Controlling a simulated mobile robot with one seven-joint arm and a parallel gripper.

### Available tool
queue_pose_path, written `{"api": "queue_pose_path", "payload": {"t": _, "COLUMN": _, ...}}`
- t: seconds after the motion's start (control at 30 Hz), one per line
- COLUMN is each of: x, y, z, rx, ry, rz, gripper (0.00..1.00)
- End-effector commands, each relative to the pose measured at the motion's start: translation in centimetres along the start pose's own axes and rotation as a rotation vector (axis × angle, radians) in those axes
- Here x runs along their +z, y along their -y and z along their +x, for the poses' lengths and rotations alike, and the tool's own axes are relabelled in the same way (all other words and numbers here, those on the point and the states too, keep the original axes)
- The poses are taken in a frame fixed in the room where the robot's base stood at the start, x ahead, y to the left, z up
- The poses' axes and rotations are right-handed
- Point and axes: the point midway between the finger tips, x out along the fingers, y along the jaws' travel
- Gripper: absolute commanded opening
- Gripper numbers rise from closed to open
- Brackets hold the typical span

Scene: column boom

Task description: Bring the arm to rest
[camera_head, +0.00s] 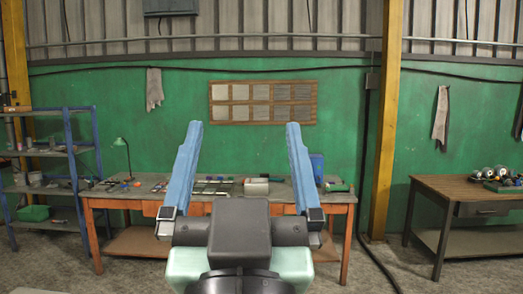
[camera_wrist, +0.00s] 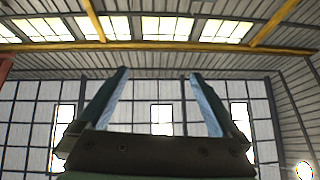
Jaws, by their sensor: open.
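My gripper (camera_head: 244,132) is in the middle of the head view, raised in front of the long workbench. Its two long blue fingers stand upright and wide apart, with nothing between them. In the wrist view my gripper (camera_wrist: 158,82) also shows open and empty, and behind it are only the hall's far windows and roof. The fingers touch nothing in either view. My dark wrist body hides part of the workbench.
The workbench (camera_head: 142,196) has orange legs and carries small items and a green lamp (camera_head: 124,150). A blue shelf rack (camera_head: 70,150) stands at left. A brown table (camera_head: 450,190) stands at right, beyond a yellow post (camera_head: 384,120). Bare floor (camera_head: 395,262) lies between the benches.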

Motion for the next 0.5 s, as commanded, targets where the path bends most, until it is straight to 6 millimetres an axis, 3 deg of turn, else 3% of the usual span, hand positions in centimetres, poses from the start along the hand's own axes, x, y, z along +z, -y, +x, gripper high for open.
{"api": "queue_pose_path", "payload": {"t": 0.03, "x": -2.8, "y": -0.6, "z": -0.2, "rx": 0.01, "ry": -0.084, "rz": -0.019, "gripper": 1.0}}
{"api": "queue_pose_path", "payload": {"t": 0.1, "x": -5.4, "y": -1.0, "z": -0.6, "rx": 0.018, "ry": -0.164, "rz": -0.038, "gripper": 1.0}}
{"api": "queue_pose_path", "payload": {"t": 0.2, "x": -7.2, "y": -1.2, "z": -1.0, "rx": 0.025, "ry": -0.221, "rz": -0.052, "gripper": 1.0}}
{"api": "queue_pose_path", "payload": {"t": 0.5, "x": -7.4, "y": -1.2, "z": -1.1, "rx": 0.025, "ry": -0.228, "rz": -0.054, "gripper": 1.0}}
